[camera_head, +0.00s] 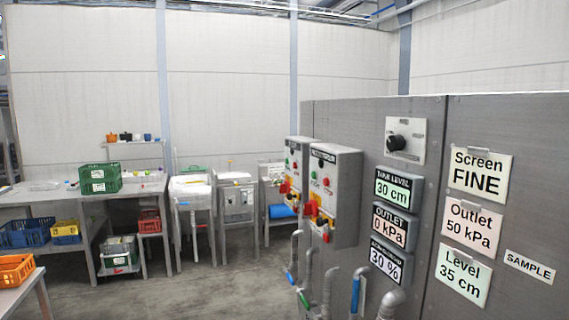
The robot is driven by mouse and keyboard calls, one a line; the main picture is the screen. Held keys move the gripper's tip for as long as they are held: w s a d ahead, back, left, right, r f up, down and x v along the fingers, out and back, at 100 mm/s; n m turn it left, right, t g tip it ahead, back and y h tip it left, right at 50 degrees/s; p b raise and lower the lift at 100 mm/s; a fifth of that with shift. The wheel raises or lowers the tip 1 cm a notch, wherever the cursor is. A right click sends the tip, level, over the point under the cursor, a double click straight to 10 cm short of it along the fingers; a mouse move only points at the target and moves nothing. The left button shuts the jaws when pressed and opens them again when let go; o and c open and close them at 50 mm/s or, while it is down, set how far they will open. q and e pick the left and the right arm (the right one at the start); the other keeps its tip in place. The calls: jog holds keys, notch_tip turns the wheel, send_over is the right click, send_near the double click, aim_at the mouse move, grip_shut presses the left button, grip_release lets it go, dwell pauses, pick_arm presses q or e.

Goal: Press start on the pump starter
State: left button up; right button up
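Two grey starter boxes stick out from the left end of the grey panel wall in the head view. The nearer box (345,205) and the farther box (304,155) each carry small red and green buttons and a red and yellow handle low on the front. Their labels are too small and slanted to read, so I cannot tell which is the pump starter. The outlet display (390,227) reads 0 kPa. The tank level display (393,188) reads 30 cm, and a third display (386,261) reads 30 %. Neither of my grippers is in view.
A black knob (397,142) sits above the displays. Signs read Screen FINE (477,172), Outlet 50 kPa (470,223) and Level 35 cm (463,275). Pipes with blue and green valve handles (355,296) stand below the boxes. The floor (190,295) is open left of them.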

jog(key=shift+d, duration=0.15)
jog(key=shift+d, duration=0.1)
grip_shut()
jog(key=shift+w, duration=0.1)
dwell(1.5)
